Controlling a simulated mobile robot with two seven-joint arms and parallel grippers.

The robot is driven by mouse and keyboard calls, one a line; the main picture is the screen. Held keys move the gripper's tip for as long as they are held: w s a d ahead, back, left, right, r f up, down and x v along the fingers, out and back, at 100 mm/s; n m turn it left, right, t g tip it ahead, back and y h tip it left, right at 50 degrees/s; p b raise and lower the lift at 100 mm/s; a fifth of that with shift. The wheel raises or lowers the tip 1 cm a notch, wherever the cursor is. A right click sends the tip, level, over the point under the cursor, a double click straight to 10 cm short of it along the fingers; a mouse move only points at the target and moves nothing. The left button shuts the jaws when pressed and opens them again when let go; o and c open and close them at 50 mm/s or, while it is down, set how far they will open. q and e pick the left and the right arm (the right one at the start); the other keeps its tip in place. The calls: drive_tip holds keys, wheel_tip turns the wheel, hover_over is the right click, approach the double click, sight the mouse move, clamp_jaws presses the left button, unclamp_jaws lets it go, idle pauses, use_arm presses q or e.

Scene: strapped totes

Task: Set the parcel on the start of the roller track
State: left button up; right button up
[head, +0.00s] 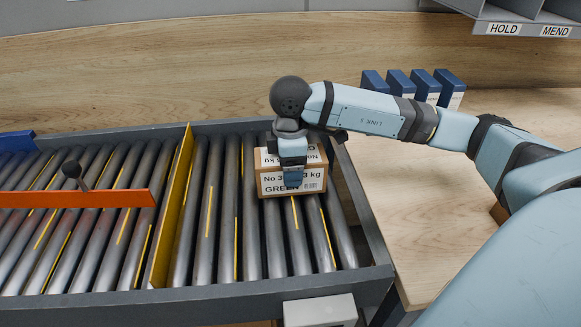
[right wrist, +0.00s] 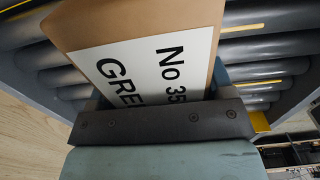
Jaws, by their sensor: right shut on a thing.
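The parcel (head: 275,183) is a brown box with white labels reading "No 3", "kg" and "GREEN". It is at the right end of the roller track (head: 330,286), over the rollers. Whether it touches them I cannot tell. My right gripper (head: 292,178) comes down over the parcel and is shut on it, hiding part of the label. In the right wrist view the parcel (right wrist: 143,50) lies right in front of my right gripper (right wrist: 160,110), with rollers behind it. My left gripper is not in view.
A yellow divider (head: 171,215) crosses the track left of the parcel. Several blue-and-white blocks (head: 425,85) stand on the wooden table (head: 415,200) at right. Shelves labelled HOLD and MEND (head: 520,28) are at top right.

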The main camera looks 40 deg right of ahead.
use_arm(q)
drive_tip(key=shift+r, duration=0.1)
use_arm(e)
drive_tip(key=shift+f, duration=0.2)
drive_tip(key=o, duration=1.1)
drive_tip(key=shift+r, duration=0.2)
wheel_tip(320, 180, up, 11)
drive_tip(key=p, duration=0.3)
drive_tip(key=shift+f+p, duration=0.15)
drive_tip(key=shift+p, duration=0.15)
drive_tip(key=shift+r+p, duration=0.4)
drive_tip(key=shift+r, duration=0.2)
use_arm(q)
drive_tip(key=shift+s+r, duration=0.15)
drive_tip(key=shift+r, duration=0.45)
